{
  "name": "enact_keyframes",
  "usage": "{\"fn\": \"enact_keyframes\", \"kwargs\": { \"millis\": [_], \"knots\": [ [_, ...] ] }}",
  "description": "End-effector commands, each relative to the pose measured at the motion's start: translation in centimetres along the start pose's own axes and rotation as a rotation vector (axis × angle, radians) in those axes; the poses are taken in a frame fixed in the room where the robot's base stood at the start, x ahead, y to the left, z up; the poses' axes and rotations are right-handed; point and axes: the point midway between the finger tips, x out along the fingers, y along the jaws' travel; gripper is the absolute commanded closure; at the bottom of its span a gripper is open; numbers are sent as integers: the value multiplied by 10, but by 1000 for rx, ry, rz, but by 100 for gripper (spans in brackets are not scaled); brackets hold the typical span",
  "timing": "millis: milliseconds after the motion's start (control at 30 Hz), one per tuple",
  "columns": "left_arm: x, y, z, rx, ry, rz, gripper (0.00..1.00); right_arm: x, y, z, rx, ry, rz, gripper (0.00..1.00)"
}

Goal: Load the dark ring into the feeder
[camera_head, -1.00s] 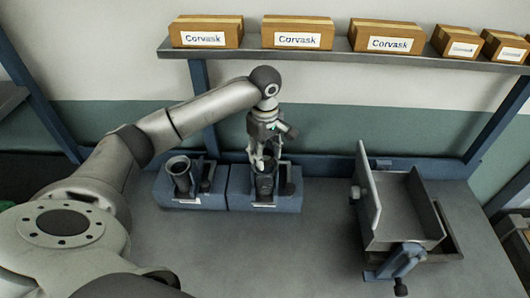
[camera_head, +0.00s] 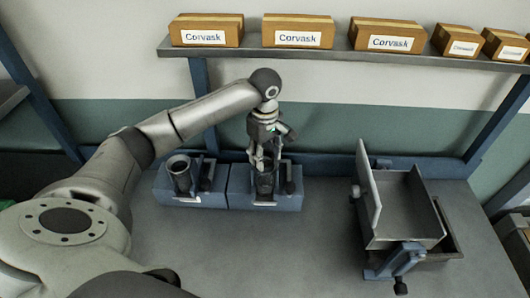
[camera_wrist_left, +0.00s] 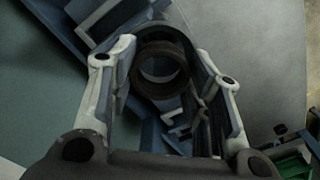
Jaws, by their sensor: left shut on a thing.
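My left gripper (camera_head: 264,164) points down over the dark upright tube (camera_head: 265,186) on the right-hand blue block (camera_head: 238,190). It is shut on the dark ring (camera_wrist_left: 160,72), which sits between the two fingers in the left wrist view and lies at or just above the tube's mouth. I cannot tell whether the ring is inside the tube. A similar tube (camera_head: 181,176) stands on the left-hand blue block (camera_head: 178,202), with its mouth clear of the gripper. My right gripper is not in view.
A grey open tray (camera_head: 407,210) with a raised side plate and blue clamp stands on the right of the grey table (camera_head: 300,262). A shelf (camera_head: 345,57) with several cardboard boxes (camera_head: 297,33) runs along the wall behind. The middle front of the table is clear.

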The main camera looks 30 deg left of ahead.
Motion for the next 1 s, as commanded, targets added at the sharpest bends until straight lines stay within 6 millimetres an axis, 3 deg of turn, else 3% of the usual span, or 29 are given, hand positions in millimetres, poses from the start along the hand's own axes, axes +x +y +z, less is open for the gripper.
{"fn": "enact_keyframes", "kwargs": {
  "millis": [700, 733, 900, 1000],
  "knots": [
    [7, 0, 0, 0, 0, 1, 82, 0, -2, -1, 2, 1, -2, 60],
    [7, 0, 0, 0, 0, 1, 54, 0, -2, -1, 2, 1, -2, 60],
    [7, 0, 0, 0, 0, 1, 32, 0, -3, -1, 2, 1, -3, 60],
    [7, 0, 0, 0, 0, 1, 30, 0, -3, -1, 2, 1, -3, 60]
  ]
}}
